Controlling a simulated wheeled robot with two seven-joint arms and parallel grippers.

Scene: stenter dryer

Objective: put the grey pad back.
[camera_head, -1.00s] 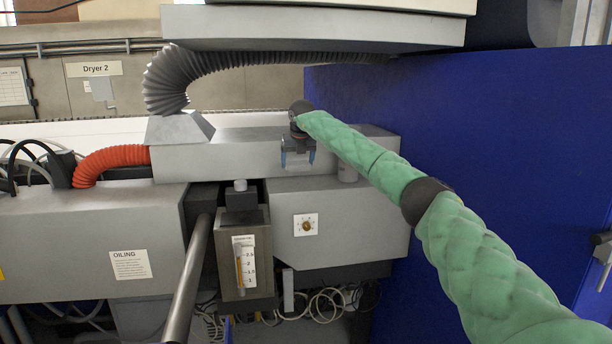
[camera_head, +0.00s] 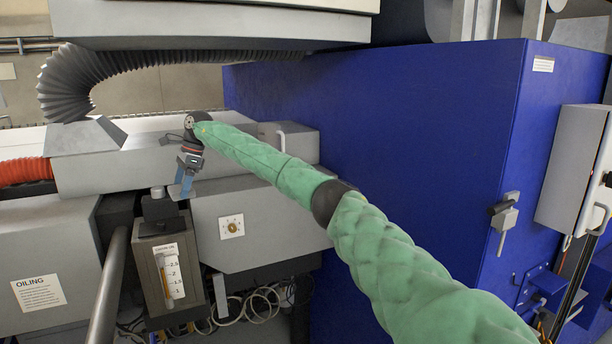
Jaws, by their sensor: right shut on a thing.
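My right gripper (camera_head: 182,186) is at the end of the green-sleeved arm, in front of the long grey machine housing. Its blue fingers point down and are shut on a small, flat grey piece (camera_head: 181,193), which looks like the grey pad. The fingers partly hide it, and it is small here. My left gripper is not in view.
A blue cabinet (camera_head: 400,130) fills the right side behind my arm. A grey overhead hood (camera_head: 210,28) with a ribbed duct (camera_head: 75,85) hangs above. A metal bar (camera_head: 108,290) stands left of the gauge box. Cables lie below.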

